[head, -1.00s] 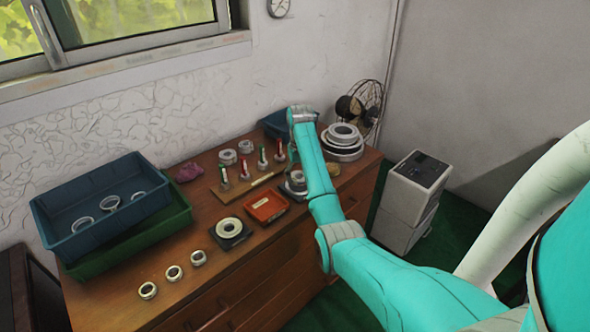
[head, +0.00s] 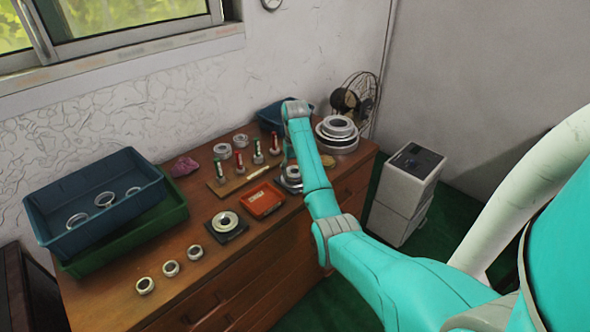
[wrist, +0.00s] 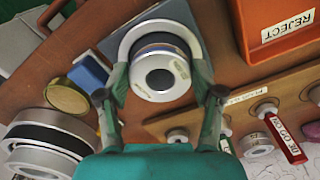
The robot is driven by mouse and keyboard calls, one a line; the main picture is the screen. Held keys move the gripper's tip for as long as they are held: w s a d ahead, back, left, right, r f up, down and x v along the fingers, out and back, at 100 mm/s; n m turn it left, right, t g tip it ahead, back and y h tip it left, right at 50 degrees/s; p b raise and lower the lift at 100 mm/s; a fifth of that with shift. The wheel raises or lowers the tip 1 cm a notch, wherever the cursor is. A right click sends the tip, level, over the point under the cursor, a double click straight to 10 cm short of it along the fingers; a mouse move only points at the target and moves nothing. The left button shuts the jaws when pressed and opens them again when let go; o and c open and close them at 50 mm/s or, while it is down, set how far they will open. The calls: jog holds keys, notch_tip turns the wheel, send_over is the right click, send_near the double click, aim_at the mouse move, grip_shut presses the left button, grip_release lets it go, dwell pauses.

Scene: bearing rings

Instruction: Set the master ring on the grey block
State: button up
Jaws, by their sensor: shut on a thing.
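My gripper (wrist: 160,80) points down at the right part of the dresser. Its two fingers are shut on either side of a ring with a pale labelled face (wrist: 160,88) and a dark blue band, which I take for the master ring. A wider silver ring (wrist: 130,37) shows around and behind it. Below these lies a flat grey block (wrist: 189,14), mostly covered. Whether the held ring touches what is below cannot be told. In the head view a ring on a block (head: 289,183) shows partly beside my wrist.
An orange reject tray (head: 262,199) and a board of red and green gauges (head: 227,186) lie left of my gripper. Stacked pale rings (head: 338,127), a brass disc (wrist: 68,97) and a blue block (wrist: 90,72) are close by. The dresser's front left has loose rings (head: 171,268).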

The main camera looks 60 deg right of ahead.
jog(key=shift+f, duration=0.8)
jog(key=o, duration=1.6)
